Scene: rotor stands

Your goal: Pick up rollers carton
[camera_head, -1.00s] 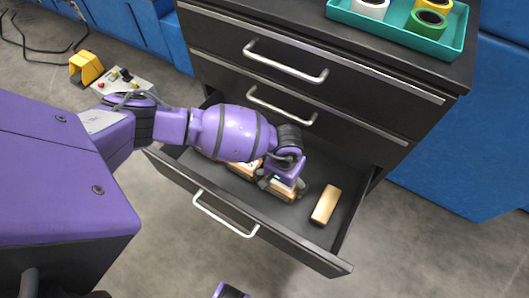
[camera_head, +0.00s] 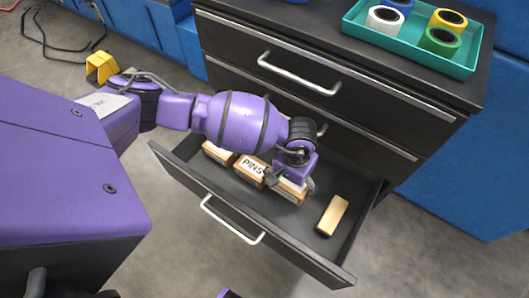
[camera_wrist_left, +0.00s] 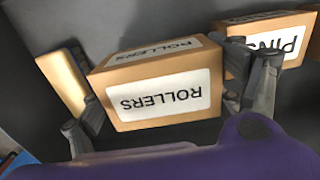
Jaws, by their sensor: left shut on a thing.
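The rollers carton (camera_wrist_left: 160,88) is a tan box with white labels reading ROLLERS, large in the left wrist view. In the head view the rollers carton (camera_head: 291,194) shows partly under my left gripper, over the open drawer. My left gripper (camera_head: 290,184) is shut on it. In the left wrist view the fingers of my left gripper (camera_wrist_left: 170,104) stand on either side of the carton. The gap between its underside and the drawer floor is hard to judge. My right gripper does not show.
The open drawer (camera_head: 195,190) also holds a pins carton (camera_head: 250,168), another labelled carton (camera_head: 215,152) at the left and a tan block (camera_head: 332,215) at the right. A teal tray (camera_head: 405,50) with several coloured rolls stands on the cabinet top.

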